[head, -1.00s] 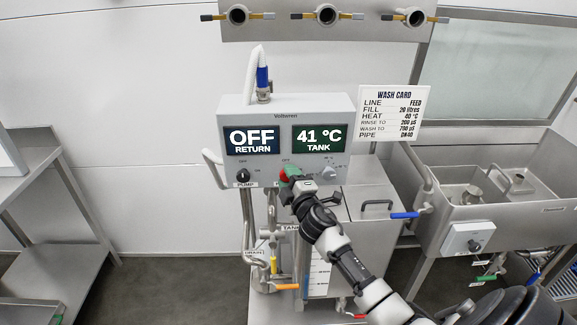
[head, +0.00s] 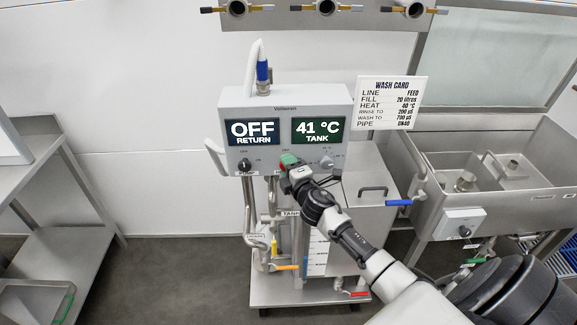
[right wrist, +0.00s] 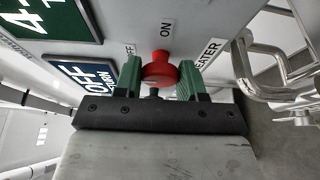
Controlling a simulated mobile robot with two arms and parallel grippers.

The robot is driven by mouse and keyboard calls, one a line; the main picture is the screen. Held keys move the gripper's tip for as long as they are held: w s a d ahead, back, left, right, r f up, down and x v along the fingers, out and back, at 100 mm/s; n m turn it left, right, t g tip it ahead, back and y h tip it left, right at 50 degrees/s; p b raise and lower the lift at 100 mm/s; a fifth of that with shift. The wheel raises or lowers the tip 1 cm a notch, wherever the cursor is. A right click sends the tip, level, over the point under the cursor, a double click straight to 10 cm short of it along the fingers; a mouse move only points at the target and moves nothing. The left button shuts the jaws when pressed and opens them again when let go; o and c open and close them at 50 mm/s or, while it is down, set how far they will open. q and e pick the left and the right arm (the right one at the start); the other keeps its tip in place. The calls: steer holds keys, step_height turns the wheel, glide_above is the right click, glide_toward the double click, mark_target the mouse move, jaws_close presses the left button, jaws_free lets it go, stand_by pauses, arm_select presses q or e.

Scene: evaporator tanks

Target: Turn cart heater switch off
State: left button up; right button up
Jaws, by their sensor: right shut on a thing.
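The heater switch is a red knob (right wrist: 160,69) in the right wrist view, on the underside-lit grey face of the cart's control box (head: 236,99). The words OFF, ON and HEATER are printed around it. Its narrow red end points up in that view, toward ON. My right gripper (right wrist: 159,80) has green fingers on both sides of the knob and is shut on it. In the head view the right gripper (head: 290,165) covers the switch. My left gripper is not in view.
The box displays read OFF RETURN (head: 252,132) and 41 °C TANK (head: 318,131). A black pump knob (head: 245,165) sits to the left. A wash card (head: 390,103) and a steel sink (head: 490,215) are to the right. Steel shelving (head: 75,215) stands at left, with open floor between.

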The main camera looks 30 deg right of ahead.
steer(key=o, duration=0.9)
steer(key=s, duration=0.3)
steer(key=s+a+b, duration=0.1)
steer(key=s, duration=0.6)
steer(key=shift+s+a, duration=0.3)
steer(key=shift+a, duration=0.05)
